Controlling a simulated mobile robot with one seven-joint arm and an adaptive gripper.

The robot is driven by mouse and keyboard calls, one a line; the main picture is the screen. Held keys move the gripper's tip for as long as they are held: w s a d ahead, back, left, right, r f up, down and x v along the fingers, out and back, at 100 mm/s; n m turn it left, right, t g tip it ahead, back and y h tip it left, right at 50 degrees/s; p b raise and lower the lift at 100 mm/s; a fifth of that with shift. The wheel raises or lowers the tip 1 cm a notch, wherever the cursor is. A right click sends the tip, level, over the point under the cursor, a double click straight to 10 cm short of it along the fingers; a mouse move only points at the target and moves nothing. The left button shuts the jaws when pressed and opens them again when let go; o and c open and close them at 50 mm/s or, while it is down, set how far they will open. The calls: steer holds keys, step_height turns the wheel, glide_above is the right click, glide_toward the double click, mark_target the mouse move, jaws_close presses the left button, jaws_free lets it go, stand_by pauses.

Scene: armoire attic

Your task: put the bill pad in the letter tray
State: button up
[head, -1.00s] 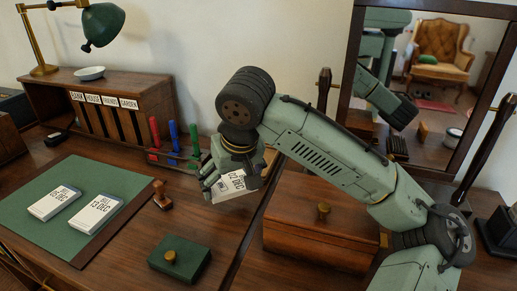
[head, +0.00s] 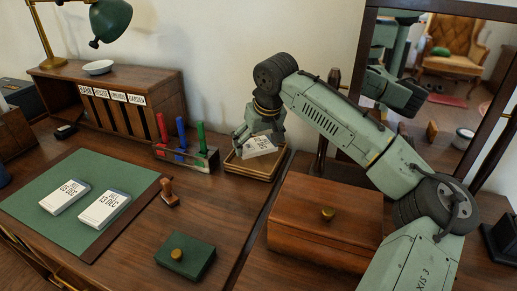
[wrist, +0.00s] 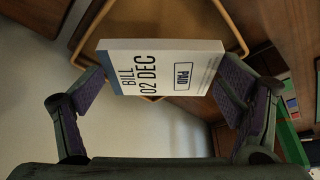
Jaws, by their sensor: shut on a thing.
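My gripper (head: 258,136) is shut on a white bill pad (head: 262,147) at the wooden letter tray (head: 247,174). In the wrist view the pad (wrist: 165,68) reads "BILL 02 DEC" with a blue "PAID" stamp, and a finger presses on each end. The pad is within the tray's outline in the head view; I cannot tell whether it touches the tray floor. The tray's rim (wrist: 238,28) shows behind the pad in the wrist view. Two other bill pads, the left one (head: 65,197) and the right one (head: 104,209), lie on the green desk mat.
A rack with red, blue and green stamps (head: 188,160) stands just left of the tray. A wooden box (head: 325,225) is at its front right, and a mirror (head: 440,70) behind. A wooden hand stamp (head: 169,193) and green box (head: 185,256) stand on the desk.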

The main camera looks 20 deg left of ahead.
mark_target(260, 147)
steer(key=shift+w+f, duration=0.2)
steer(key=shift+f, duration=0.7)
steer(key=shift+w+f, duration=0.2)
steer(key=shift+f, duration=0.65)
steer(key=shift+f, duration=0.15)
steer(key=o, duration=1)
steer(key=v, duration=1.2)
steer(key=shift+s, duration=0.1)
